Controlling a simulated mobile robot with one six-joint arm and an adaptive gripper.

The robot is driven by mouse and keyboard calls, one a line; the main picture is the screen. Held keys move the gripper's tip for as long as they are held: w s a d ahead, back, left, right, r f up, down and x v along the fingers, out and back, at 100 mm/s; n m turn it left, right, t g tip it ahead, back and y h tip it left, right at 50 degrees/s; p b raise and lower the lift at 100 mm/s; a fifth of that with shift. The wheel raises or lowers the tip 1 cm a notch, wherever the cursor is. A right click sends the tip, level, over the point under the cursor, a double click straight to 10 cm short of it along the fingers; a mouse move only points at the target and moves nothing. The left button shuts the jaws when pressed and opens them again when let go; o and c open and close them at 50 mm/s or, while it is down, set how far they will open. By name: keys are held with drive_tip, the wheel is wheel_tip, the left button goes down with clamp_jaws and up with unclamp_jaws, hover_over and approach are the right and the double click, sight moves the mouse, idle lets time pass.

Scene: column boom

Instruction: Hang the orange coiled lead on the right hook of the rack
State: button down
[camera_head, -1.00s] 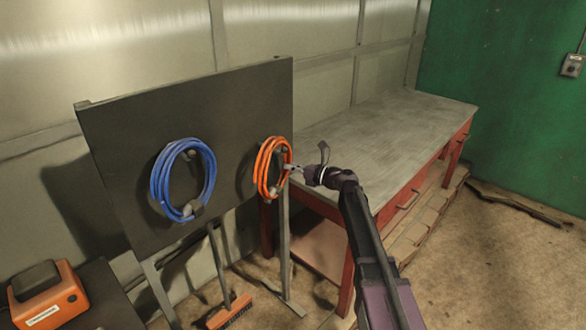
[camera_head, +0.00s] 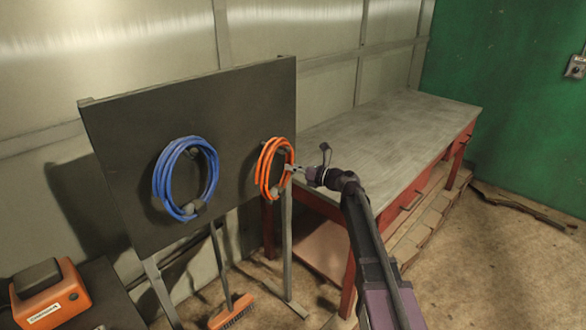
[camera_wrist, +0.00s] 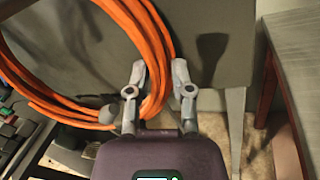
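The orange coiled lead (camera_head: 263,168) hangs upright in front of the right side of the dark rack panel (camera_head: 125,130). A grey hook (camera_head: 280,152) shows inside its upper loop, but whether the lead rests on it is unclear. My gripper (camera_head: 290,168) is at the coil's right edge. In the wrist view, the right side of the orange lead (camera_wrist: 158,60) passes between the two fingers of my gripper (camera_wrist: 159,68), which appear closed around the strands. The lead's top is out of that view. A blue coiled lead (camera_head: 160,180) hangs on the left part of the panel.
A grey-topped red workbench (camera_head: 390,130) stands right of the rack, close behind my arm. An orange-and-black case (camera_head: 50,300) is at lower left. Open floor (camera_head: 480,270) lies to the right.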

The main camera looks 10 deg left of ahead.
drive_tip(key=shift+c, duration=2.2)
unclamp_jaws()
drive_tip(key=shift+s+d, duration=0.1)
drive_tip(key=shift+d, duration=0.1)
drive_tip(key=v, duration=1.1)
drive_tip(key=shift+d, duration=0.3)
drive_tip(key=shift+s, duration=0.2)
